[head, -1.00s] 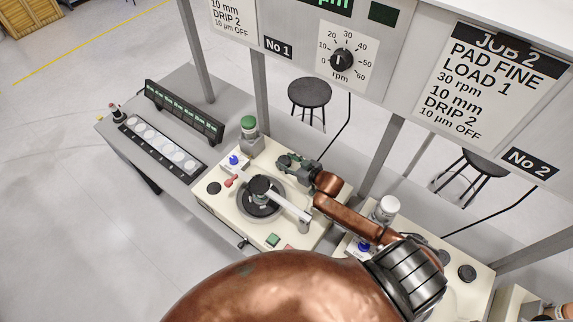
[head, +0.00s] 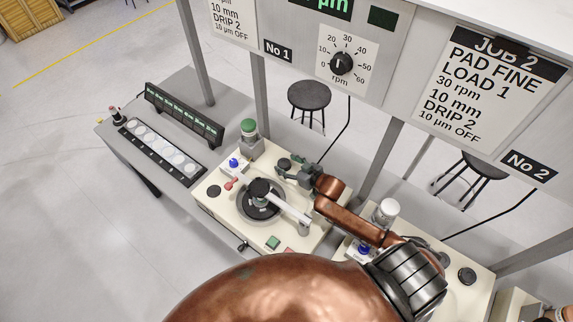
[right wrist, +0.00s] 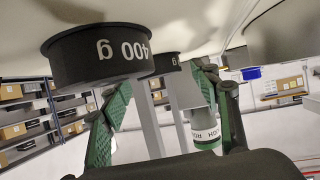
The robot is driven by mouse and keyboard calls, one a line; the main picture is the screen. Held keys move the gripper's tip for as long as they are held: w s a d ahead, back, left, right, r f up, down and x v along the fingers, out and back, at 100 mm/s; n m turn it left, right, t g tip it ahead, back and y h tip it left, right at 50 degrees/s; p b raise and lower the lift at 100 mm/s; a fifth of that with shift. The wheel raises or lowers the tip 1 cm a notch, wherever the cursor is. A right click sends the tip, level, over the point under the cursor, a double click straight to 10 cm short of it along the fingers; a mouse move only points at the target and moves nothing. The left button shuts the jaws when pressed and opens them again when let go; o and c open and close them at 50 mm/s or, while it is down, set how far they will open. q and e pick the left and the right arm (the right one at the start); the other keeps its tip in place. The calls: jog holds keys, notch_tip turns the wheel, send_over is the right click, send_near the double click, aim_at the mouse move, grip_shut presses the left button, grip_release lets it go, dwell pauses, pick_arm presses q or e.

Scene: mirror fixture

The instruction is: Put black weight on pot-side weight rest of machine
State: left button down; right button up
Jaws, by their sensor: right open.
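A short black weight (head: 284,164) stands on the cream top of machine No 1 (head: 225,205), at its back edge. My right gripper (head: 294,174) is open just in front and to the right of it. In the right wrist view a black weight marked 400 g (right wrist: 97,57) appears upside down and close, with the open right gripper (right wrist: 162,82) beside and below it. A second black weight (right wrist: 169,64) is farther off; a black cylinder (head: 260,187) sits over the round plate in the head view. My left gripper is out of view.
A green-capped pot (head: 249,130) stands at the machine's back corner. A pale swing arm (head: 288,207) crosses the plate. A grey bench (head: 115,145) with a strip of round discs is to the left. Posts (head: 262,100) rise behind the machine.

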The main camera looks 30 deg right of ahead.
jog(key=v, duration=1.1)
jog(key=shift+s+d+r, duration=0.1)
jog(key=shift+s, duration=0.1)
